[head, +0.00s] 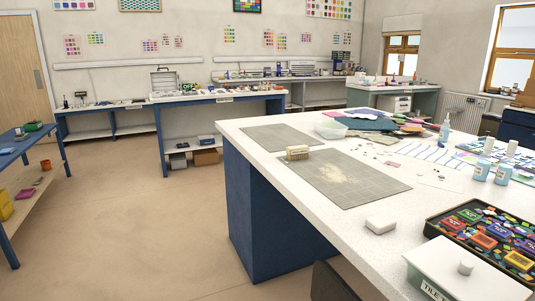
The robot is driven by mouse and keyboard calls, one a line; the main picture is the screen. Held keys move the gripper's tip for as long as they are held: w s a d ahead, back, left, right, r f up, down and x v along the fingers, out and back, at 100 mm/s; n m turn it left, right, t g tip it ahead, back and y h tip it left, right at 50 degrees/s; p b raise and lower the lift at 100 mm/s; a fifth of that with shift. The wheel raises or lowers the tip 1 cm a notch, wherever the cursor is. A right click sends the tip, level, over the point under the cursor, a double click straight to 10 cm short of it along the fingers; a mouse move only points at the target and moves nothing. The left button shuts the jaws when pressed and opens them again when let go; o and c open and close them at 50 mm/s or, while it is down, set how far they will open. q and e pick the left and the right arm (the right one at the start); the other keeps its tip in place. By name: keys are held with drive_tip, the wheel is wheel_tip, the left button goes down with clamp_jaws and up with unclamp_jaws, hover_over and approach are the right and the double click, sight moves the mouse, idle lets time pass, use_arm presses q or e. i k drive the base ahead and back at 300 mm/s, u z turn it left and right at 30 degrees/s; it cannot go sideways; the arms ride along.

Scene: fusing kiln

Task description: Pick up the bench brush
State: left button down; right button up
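The likely bench brush (297,153) is a small tan block with a pale bristle-like face. It rests on the white-topped bench (262,166), by the left edge of the nearer grey mat (365,190). Whether it overlaps the mat edge is hard to tell at this size. Neither of my grippers shows in the head view, and nothing is seen touching the brush.
Pale crumbs lie on the nearer mat. A farther grey mat (270,137) is behind the brush. A white block (380,224), a lidded white box (465,272) and a dark tray of coloured packs (490,238) stand nearer. Open floor (150,220) lies left.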

sight(299, 152)
drive_tip(key=z, duration=1.1)
drive_tip(key=k, duration=0.2)
drive_tip(key=u, duration=2.55)
drive_tip(key=i, duration=1.55)
drive_tip(key=z, duration=1.25)
drive_tip(key=i, duration=0.8)
drive_tip(key=z, duration=0.8)
